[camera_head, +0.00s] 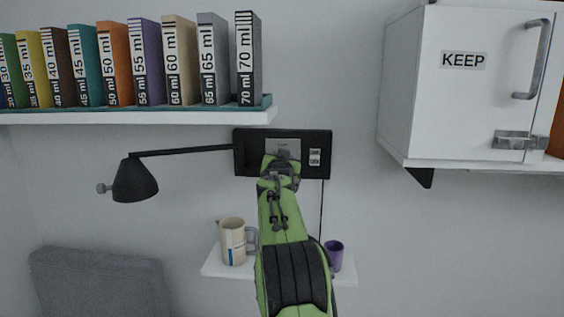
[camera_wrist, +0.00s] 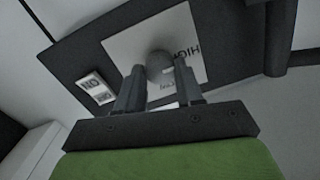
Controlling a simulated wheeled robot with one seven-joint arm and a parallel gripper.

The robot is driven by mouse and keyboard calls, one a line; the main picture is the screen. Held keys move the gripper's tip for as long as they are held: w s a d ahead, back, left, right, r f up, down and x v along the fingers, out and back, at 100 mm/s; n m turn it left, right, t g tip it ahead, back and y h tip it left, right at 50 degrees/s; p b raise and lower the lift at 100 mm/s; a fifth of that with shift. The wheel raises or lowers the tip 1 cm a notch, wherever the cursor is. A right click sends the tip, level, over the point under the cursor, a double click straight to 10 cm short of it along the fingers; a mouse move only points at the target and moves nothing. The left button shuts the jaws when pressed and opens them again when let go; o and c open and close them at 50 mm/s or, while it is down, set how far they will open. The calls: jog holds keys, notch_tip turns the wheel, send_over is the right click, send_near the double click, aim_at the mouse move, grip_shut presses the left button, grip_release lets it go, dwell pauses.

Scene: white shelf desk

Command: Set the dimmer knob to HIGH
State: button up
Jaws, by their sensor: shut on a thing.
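The dimmer knob (camera_wrist: 158,62) is a small round grey knob on a light plate, seen in the wrist view between my gripper's fingertips. My gripper (camera_wrist: 159,70) is shut on it, one finger on each side. The word HIGH (camera_wrist: 186,50) on the plate appears upside down, just right of the knob. Another label below the knob is partly hidden by the fingers. In the head view, the plate (camera_head: 283,145) sits on a dark wall panel (camera_head: 322,138). There my gripper (camera_head: 281,157) covers the knob. I cannot tell which way the knob points.
A black lamp (camera_head: 134,180) reaches left from the panel. A book shelf (camera_head: 140,117) is above left, a white cabinet (camera_head: 460,110) right. A mug (camera_head: 233,243) and purple cup (camera_head: 334,254) stand below.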

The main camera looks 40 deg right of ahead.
dwell(0.3)
jog(key=o, duration=1)
jog(key=shift+f, duration=0.1)
jog(key=shift+o, duration=0.2)
jog(key=b+v, duration=0.4)
jog(key=v, duration=1.1)
jog(key=shift+s+a, duration=0.25)
